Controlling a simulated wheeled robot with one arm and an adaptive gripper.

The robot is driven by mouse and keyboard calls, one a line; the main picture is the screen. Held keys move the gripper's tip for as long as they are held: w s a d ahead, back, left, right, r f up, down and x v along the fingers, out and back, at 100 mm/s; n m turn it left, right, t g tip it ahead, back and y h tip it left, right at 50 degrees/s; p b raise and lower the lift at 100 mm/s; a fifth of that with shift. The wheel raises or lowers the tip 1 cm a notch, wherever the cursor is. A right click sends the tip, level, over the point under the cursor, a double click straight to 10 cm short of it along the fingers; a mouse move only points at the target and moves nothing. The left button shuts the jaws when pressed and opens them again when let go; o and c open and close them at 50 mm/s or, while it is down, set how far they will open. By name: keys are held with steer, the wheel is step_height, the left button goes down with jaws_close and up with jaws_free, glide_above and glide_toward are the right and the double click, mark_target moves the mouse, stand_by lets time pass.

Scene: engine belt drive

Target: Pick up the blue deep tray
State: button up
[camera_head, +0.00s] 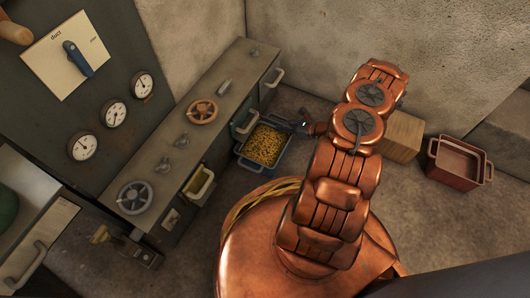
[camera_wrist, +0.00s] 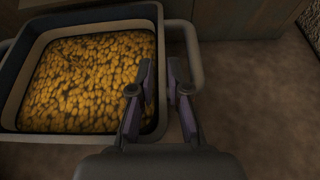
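The blue deep tray (camera_head: 262,168) stands on the floor beside the drawer cabinet in the head view, filled with small yellow pieces. In the wrist view it fills the upper left, with its dark wall (camera_wrist: 12,72) and pale inner lining showing. A bar handle (camera_wrist: 193,50) sticks out from its right side. My gripper (camera_wrist: 160,76) is at that right side, fingers lowered on either side of the rim, with a gap between them. Firm contact with the rim is not visible. In the head view my gripper (camera_head: 299,125) reaches the tray's right edge, its fingers small there.
A grey cabinet (camera_head: 180,150) with valve wheels and pulled-out drawers stands left of the tray. A wooden box (camera_head: 403,137) is to the right, partly behind my arm. A red tray (camera_head: 457,165) stands farther right. The floor between them is mostly bare.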

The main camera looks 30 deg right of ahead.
steer(key=shift+x, duration=0.95)
jaws_close()
